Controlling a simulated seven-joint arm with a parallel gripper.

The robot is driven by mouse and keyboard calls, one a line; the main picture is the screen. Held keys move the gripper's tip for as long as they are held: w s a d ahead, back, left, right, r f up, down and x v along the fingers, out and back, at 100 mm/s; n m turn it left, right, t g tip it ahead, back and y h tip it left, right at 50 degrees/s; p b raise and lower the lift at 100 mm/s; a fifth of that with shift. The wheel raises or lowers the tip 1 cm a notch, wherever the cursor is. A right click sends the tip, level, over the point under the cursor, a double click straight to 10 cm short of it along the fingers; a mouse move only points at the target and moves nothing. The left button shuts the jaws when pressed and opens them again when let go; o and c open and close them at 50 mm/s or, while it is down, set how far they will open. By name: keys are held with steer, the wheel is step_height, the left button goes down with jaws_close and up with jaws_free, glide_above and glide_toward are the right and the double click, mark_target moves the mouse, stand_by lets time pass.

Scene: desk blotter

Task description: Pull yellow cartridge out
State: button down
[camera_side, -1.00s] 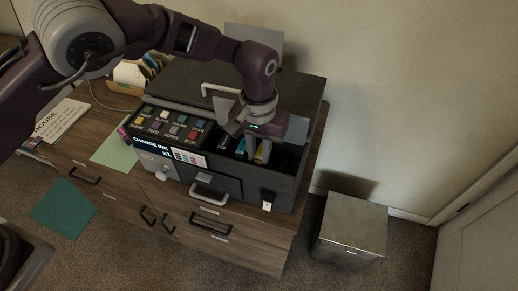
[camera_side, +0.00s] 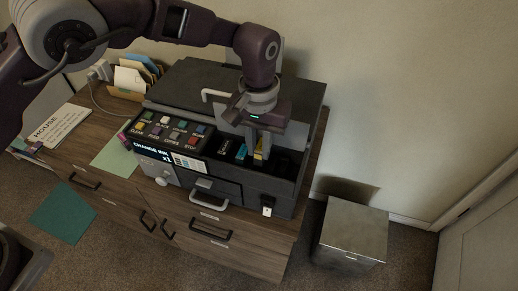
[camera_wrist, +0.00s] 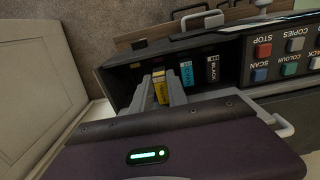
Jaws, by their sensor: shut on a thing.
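The yellow cartridge (camera_wrist: 161,91) is between the two fingers of my gripper (camera_wrist: 164,86) in the wrist view. My gripper is shut on it, and the fingers hide its sides. In the side view the yellow cartridge (camera_side: 260,152) shows at the fingertips of my gripper (camera_side: 259,151), at the open bay of the dark printer (camera_side: 300,105). I cannot tell how deep its lower end sits. The cyan cartridge (camera_wrist: 187,74) and the black cartridge (camera_wrist: 212,69) stand in the bay beside it.
The printer's button panel (camera_side: 172,130) is left of the bay; its screen (camera_side: 152,150) reads "CHANGE INK". A raised lid handle (camera_side: 216,94) is close behind my gripper. A grey bin (camera_side: 350,230) stands on the floor to the right, with open floor around it.

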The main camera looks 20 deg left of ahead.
steer(key=shift+r, duration=1.4)
steer(key=shift+r, duration=1.45)
